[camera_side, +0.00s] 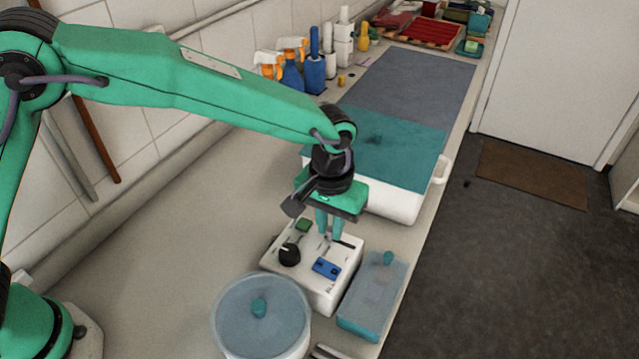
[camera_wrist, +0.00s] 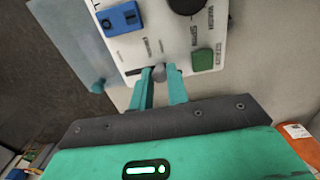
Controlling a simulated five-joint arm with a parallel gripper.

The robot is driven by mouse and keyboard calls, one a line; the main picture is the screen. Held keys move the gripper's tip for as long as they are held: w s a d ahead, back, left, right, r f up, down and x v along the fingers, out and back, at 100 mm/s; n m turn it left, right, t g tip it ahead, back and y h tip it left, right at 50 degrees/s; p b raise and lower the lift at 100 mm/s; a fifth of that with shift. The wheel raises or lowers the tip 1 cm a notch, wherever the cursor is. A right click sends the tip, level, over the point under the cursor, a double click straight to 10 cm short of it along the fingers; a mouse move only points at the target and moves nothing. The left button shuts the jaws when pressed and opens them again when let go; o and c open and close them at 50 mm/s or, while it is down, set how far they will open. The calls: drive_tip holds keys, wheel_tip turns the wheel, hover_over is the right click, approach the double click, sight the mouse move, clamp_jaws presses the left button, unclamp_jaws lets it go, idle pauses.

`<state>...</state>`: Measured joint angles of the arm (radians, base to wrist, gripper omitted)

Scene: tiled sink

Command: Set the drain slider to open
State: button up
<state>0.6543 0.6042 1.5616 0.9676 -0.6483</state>
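A white control box (camera_side: 333,285) sits on the counter and carries the slider. In the wrist view, a grey slider knob (camera_wrist: 158,73) shows between my fingertips, with a dark slot (camera_wrist: 134,71) running to its left. My gripper (camera_side: 329,234) points down at the back part of the box, and its fingers also show in the wrist view (camera_wrist: 160,75). The fingers stand apart, one on each side of the knob; I cannot tell whether they press on it. In the side view the fingers hide the knob.
The box also carries a black dial (camera_side: 289,255), a blue switch (camera_side: 326,268) and a green button (camera_side: 304,225). Counter is clear on the left.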

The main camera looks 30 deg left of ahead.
sight(327, 227)
drive_tip(key=o, duration=0.3)
drive_tip(key=shift+a, duration=0.35)
drive_tip(key=shift+o, duration=0.7)
drive_tip(key=shift+d, duration=0.1)
drive_tip(key=shift+r, duration=0.15)
drive_tip(key=shift+r, duration=3.75)
